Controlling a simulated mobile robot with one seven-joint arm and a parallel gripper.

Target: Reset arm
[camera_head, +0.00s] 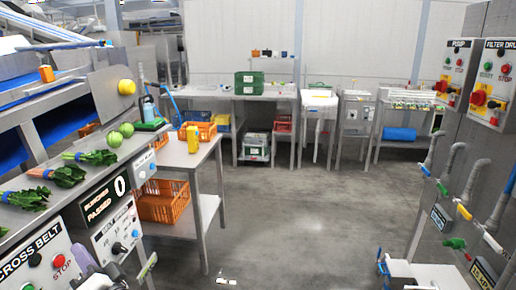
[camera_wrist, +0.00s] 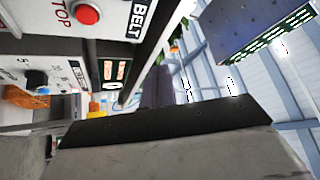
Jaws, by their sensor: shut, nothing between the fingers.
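My gripper (camera_wrist: 165,122) fills the lower part of the wrist view as a dark edge over a grey body. It is shut with nothing held. The wrist view is tilted sideways and shows the control panel's red stop button (camera_wrist: 88,13) and black knob (camera_wrist: 36,79) close by at the left. In the head view, part of my arm shows at the bottom left, in front of the cross belt panel (camera_head: 40,258). The rest of the arm is out of frame.
Bunches of greens (camera_head: 68,175) and green round heads (camera_head: 114,139) lie on the left steel ledge. A table (camera_head: 205,157) with orange crates (camera_head: 163,201) stands beyond it. Pipes and valves (camera_head: 464,210) line the right wall. The middle floor (camera_head: 300,215) is clear.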

